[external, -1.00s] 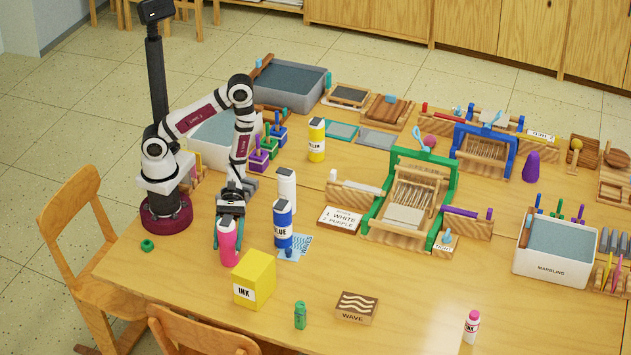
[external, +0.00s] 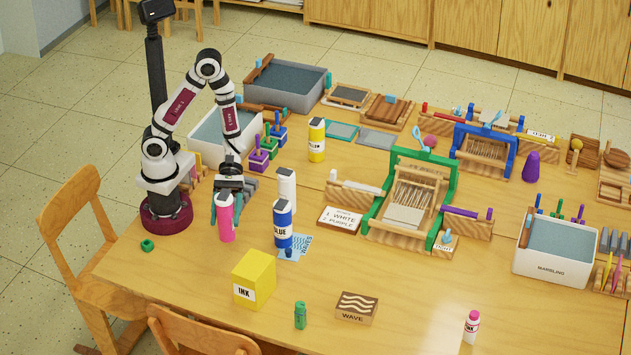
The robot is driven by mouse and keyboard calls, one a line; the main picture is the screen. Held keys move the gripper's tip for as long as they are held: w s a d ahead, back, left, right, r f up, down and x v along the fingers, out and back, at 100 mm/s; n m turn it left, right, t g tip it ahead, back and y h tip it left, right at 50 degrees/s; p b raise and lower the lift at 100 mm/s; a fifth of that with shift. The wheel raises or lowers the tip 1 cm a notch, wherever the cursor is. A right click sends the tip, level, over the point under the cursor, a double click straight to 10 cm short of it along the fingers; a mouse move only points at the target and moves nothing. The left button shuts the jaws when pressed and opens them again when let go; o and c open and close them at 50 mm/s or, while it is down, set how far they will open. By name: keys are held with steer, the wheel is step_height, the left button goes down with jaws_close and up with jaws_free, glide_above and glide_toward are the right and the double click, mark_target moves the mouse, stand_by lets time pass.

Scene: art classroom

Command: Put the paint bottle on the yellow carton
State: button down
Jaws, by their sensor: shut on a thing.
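Whether a gap shows beneath the bottle is hard to tell. The yellow carton (external: 262,269), labelled INK, stands on the table in front of the bottle and a little to its right, apart from it. Other bottles stand nearby: a blue one (external: 283,218), a white one (external: 287,188) behind it and a yellow one (external: 316,142) farther back.
A green-framed loom (external: 410,195) stands farther right.

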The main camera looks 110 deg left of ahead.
mark_target(219, 219)
steer(key=w+d+r+m+g, duration=0.1)
steer(key=w+d+r+g, duration=0.15)
steer(key=d+r, duration=1.25)
steer(key=shift+t+h, duration=0.3)
steer(key=shift+t, duration=0.05)
steer(key=w+a+f, duration=0.2)
steer(key=w+f, duration=0.1)
steer(key=f, duration=0.1)
steer(key=w+a+f, duration=0.1)
steer(key=w+f, duration=0.2)
steer(key=f, duration=0.1)
steer(key=w+a+f, duration=0.2)
steer(key=w+f, duration=0.1)
steer(key=w, duration=0.1)
steer(key=shift+a+f, duration=0.3)
steer(key=shift+f, duration=0.2)
steer(key=shift+f, duration=0.1)
steer(key=shift+c, duration=0.3)
jaws_free()
